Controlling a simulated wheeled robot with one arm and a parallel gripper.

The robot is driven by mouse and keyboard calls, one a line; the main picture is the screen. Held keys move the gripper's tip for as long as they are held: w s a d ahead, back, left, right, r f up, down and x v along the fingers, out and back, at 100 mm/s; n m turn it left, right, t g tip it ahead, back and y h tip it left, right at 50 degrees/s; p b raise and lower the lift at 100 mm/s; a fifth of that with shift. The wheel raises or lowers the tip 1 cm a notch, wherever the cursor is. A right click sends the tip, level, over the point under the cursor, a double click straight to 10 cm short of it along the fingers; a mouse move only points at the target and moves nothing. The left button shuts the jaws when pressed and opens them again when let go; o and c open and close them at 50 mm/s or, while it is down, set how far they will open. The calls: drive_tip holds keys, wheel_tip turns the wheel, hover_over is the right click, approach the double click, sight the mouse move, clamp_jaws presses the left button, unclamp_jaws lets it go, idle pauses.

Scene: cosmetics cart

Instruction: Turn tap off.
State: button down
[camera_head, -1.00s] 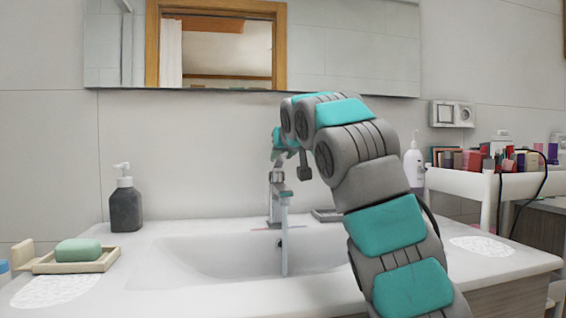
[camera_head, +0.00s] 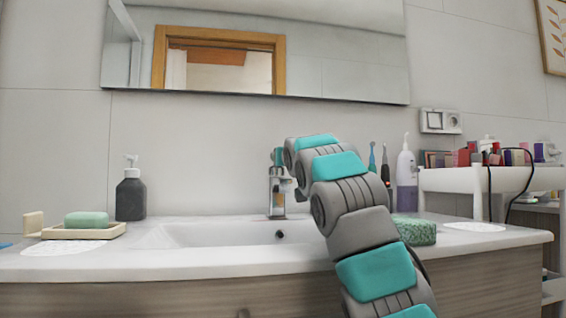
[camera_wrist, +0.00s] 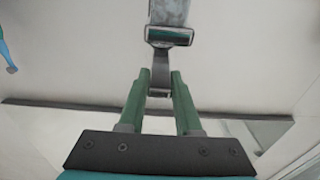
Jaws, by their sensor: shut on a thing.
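The chrome tap (camera_head: 277,184) stands at the back edge of the white sink (camera_head: 180,234). No water stream shows below its spout in the head view. In the wrist view the tap body (camera_wrist: 168,36) is above my fingers, and its narrow lever (camera_wrist: 160,70) runs down between them. My gripper (camera_wrist: 162,78) has its two green fingers shut on the lever. In the head view my gripper (camera_head: 279,156) is at the top of the tap, partly hidden by my arm.
A dark soap dispenser (camera_head: 131,194) and a green soap on a tray (camera_head: 87,220) stand left. The mirror (camera_head: 345,50) hangs above.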

drive_tip(key=shift+d+f, duration=0.15)
drive_tip(key=shift+f, duration=0.05)
drive_tip(key=c, duration=0.6)
unclamp_jaws()
drive_tip(key=shift+r, duration=0.1)
drive_tip(key=shift+f+b+v, duration=0.2)
drive_tip(key=shift+b+v, duration=0.65)
drive_tip(key=shift+v, duration=0.5)
drive_tip(key=v, duration=0.5)
drive_tip(key=shift+b, duration=0.35)
